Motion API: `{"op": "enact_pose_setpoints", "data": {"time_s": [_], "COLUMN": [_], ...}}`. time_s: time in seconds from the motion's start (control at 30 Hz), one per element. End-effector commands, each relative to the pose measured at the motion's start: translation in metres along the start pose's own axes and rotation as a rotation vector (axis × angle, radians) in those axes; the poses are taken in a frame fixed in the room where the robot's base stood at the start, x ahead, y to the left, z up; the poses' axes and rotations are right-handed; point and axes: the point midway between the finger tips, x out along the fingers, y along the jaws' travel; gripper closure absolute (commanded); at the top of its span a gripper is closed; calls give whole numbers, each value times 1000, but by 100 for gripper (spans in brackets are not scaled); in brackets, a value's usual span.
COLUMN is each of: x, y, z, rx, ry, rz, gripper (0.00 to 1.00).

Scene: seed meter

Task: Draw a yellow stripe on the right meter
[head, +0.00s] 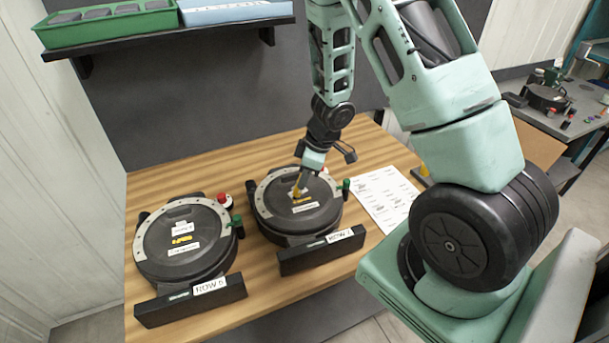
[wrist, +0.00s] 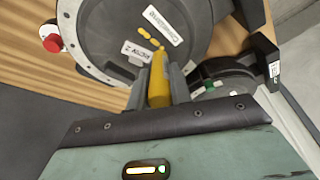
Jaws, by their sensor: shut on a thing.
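The right meter (head: 325,212) is a round dark unit with a pale segmented rim, behind a "ROW 7" plate (head: 340,236). My gripper (head: 300,188) is above its lid, shut on a yellow marker (wrist: 158,88) that points down at the lid. The right meter also shows in the wrist view (wrist: 110,30), with short yellow marks (wrist: 150,38) between two white labels near the marker's tip. I cannot tell whether the tip touches the lid. The left meter (head: 160,245) has a yellow mark (head: 182,240) between its white labels.
A red knob (head: 224,200) and green knobs (head: 346,187) stand beside the meters. A white printed sheet (head: 385,197) lies right of the right meter on the wooden table (head: 150,190). A shelf above holds a green bin (head: 110,28) and a blue box (head: 235,12).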

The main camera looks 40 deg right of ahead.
Motion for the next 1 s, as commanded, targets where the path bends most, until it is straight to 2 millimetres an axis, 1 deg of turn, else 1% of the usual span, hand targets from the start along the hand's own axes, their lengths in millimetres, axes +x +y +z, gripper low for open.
{"op": "enact_pose_setpoints", "data": {"time_s": [0.4,1.0], "x": [5,2], "y": [0,4], "z": [2,6], "rx": [0,0], "ry": [0,0], "rz": [0,0], "gripper": [100,100]}}
